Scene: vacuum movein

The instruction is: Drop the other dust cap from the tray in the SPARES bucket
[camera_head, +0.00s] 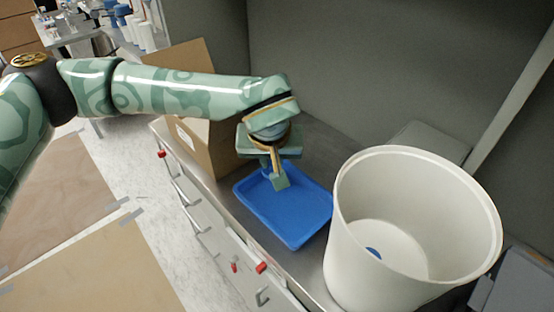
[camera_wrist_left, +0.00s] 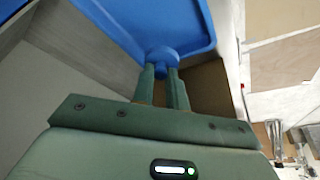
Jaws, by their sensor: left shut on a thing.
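The blue tray (camera_head: 297,222) lies on the grey metal counter, and its visible floor is empty. My left gripper (camera_head: 276,183) points down over the tray's far left part. In the left wrist view my left gripper (camera_wrist_left: 164,72) is shut on a round blue dust cap (camera_wrist_left: 162,55). The tray (camera_wrist_left: 128,14) shows behind the cap there; I cannot tell whether the cap touches it. In the head view the gripper hides the held cap. A large white bucket (camera_head: 350,240) stands right of the tray, with a small blue cap (camera_head: 373,252) on its floor. No label shows on the bucket.
An open cardboard box (camera_head: 222,150) stands behind and left of the tray. Grey walls (camera_head: 350,65) close the back. Drawers with red-ended handles (camera_head: 205,215) line the counter's front. The bucket's rim (camera_head: 345,185) rises above the tray.

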